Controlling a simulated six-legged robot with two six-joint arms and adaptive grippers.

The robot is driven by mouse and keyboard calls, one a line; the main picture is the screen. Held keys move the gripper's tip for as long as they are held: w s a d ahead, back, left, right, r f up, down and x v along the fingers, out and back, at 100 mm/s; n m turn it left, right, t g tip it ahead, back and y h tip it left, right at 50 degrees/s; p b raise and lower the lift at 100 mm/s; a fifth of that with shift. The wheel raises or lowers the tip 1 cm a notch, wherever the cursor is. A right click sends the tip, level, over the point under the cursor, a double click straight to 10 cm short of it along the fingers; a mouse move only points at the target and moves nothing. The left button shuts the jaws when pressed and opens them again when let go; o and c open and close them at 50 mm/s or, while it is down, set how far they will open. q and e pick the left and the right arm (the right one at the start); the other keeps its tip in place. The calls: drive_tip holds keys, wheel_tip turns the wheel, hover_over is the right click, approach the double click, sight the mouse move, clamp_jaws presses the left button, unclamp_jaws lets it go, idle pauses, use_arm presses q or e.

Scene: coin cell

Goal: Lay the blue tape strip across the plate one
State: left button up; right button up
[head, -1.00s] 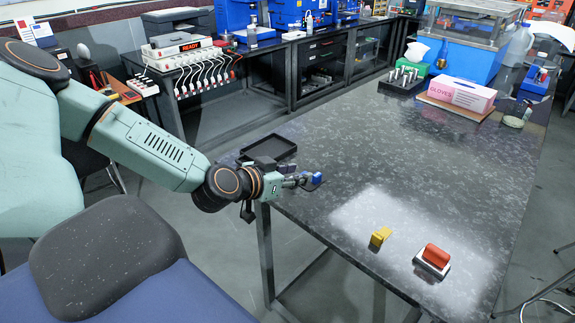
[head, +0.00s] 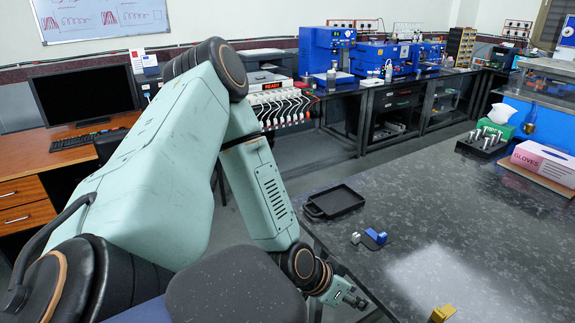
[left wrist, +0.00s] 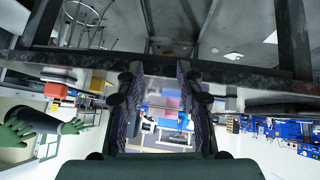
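A small blue piece (head: 376,236) and a small white block (head: 356,238) sit side by side on the dark table, with a thin dark flat piece under or beside them. I cannot tell for sure which of these is the tape strip or plate one. My left gripper (head: 358,300) is near the table's near edge, apart from and nearer than the blue piece. In the left wrist view its two fingers (left wrist: 160,105) stand apart with nothing held between them. My right gripper is not in view.
A black tray (head: 335,201) lies at the table's left corner. A yellow object (head: 443,313) is at the bottom edge of the head view. A pink glove box (head: 545,160) and a dark rack (head: 483,143) stand farther back. The middle of the tabletop is clear.

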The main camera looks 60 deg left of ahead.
use_arm(q)
drive_tip(key=s+d+f+g, duration=0.2)
drive_tip(key=s+f, duration=0.1)
drive_tip(key=s, duration=0.4)
drive_tip(key=s+d+f+g+y, duration=0.1)
drive_tip(key=s+d+f+g, duration=0.1)
drive_tip(key=s, duration=0.6)
drive_tip(key=s+d+f+n+g+y, duration=0.1)
drive_tip(key=s+d+f+g, duration=0.1)
drive_tip(key=s+f+g, duration=0.2)
drive_tip(key=s, duration=0.3)
drive_tip(key=shift+s+d+f, duration=0.15)
drive_tip(key=shift+s+f, duration=0.15)
drive_tip(key=shift+f, duration=0.05)
